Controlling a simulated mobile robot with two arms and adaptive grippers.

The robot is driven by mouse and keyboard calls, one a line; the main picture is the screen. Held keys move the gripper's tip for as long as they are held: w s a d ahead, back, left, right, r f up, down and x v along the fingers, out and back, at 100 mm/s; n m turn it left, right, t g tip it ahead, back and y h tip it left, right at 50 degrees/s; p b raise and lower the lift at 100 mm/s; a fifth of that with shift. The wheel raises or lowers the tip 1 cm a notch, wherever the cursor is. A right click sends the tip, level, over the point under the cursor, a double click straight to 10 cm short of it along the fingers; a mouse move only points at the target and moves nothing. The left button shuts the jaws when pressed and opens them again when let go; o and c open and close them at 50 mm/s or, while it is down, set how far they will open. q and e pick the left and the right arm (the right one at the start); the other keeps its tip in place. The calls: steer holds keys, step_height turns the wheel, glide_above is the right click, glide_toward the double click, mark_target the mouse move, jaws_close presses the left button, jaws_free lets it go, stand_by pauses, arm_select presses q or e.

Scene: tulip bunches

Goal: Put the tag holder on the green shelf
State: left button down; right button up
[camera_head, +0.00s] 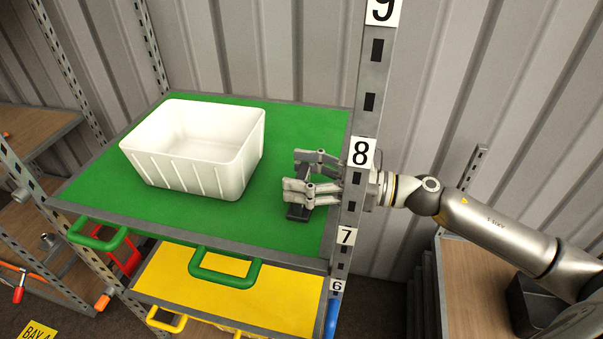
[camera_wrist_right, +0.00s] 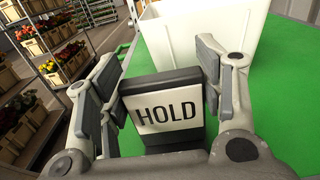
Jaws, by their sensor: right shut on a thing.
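The tag holder is a dark block with a white plate reading HOLD (camera_wrist_right: 168,112), seen between the fingers in the right wrist view. In the head view its dark base (camera_head: 297,213) shows below the fingers, at or just above the green shelf (camera_head: 285,240); I cannot tell whether it touches. My right gripper (camera_head: 303,178) is shut on the tag holder, over the right part of the green shelf, and also shows in the right wrist view (camera_wrist_right: 160,85). The holder looks upright. My left gripper is not in view.
A white bin (camera_head: 190,150) stands on the green shelf, left of my gripper. A grey upright post (camera_head: 370,100) with number labels stands at the shelf's right edge, in front of my right wrist. A yellow shelf (camera_head: 225,290) lies below. The green front right area is clear.

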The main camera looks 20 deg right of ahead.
steer(key=o, duration=0.9)
steer(key=shift+f, duration=0.1)
steer(key=o, duration=0.5)
steer(key=shift+c, duration=0.2)
